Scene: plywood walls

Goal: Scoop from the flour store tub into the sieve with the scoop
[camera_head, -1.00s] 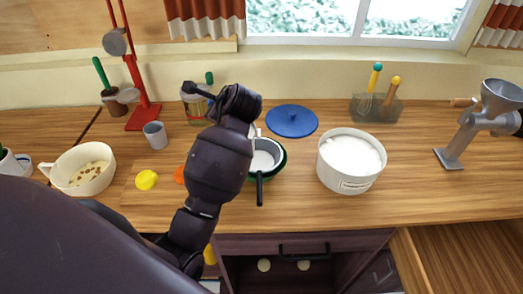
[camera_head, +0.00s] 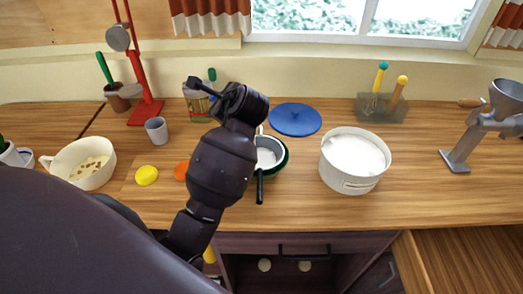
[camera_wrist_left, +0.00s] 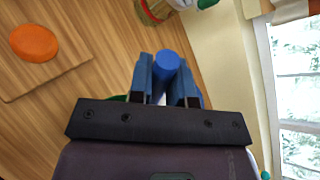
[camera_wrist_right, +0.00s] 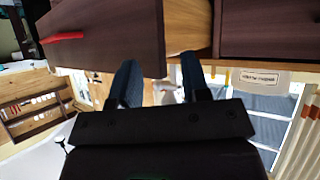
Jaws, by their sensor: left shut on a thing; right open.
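The flour store tub (camera_head: 331,176) is a white round tub with a front label, full of white flour, right of the middle of the counter. The sieve (camera_head: 268,153) is pale with a dark handle toward me and sits over a green bowl (camera_head: 284,168), partly behind my left arm. My left gripper (camera_wrist_left: 166,80) is shut on a blue cylinder, seemingly the scoop's handle (camera_wrist_left: 167,64). The scoop's other end is hidden, and in the head view my arm hides these fingers. My right gripper (camera_wrist_right: 160,80) is open and empty, low before the drawers, outside the head view.
A blue lid (camera_head: 295,120) lies behind the sieve. A utensil holder (camera_head: 381,108) stands behind the tub and a grey mill (camera_head: 476,130) at right. A cream bowl (camera_head: 84,165), yellow piece (camera_head: 146,175) and grey cup (camera_head: 156,131) are left. An open drawer (camera_head: 465,262) juts out at front right.

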